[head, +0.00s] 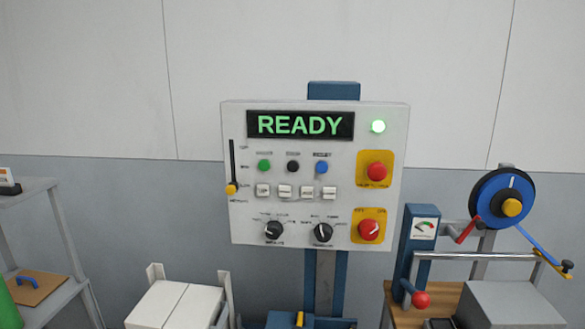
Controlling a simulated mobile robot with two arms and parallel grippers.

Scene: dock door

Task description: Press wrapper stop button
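The control panel (290,205) is a pale box on a blue post, facing me in the middle of the head view. Its display (300,125) reads READY in green. Below it are a green button (264,166), a black button (293,167) and a blue button (321,167); their labels are too small to read surely. A red mushroom button (377,171) sits on a yellow plate at the right. A red knob (368,230) with a pale mark sits on a lower yellow plate. Neither of my grippers is in view.
A yellow-tipped lever (231,189), several white keys (285,191) and two black dials (273,231) are also on the panel. White boxes (175,304) stand below left. A bench with a blue reel (503,199) stands right. Shelves (38,186) stand left.

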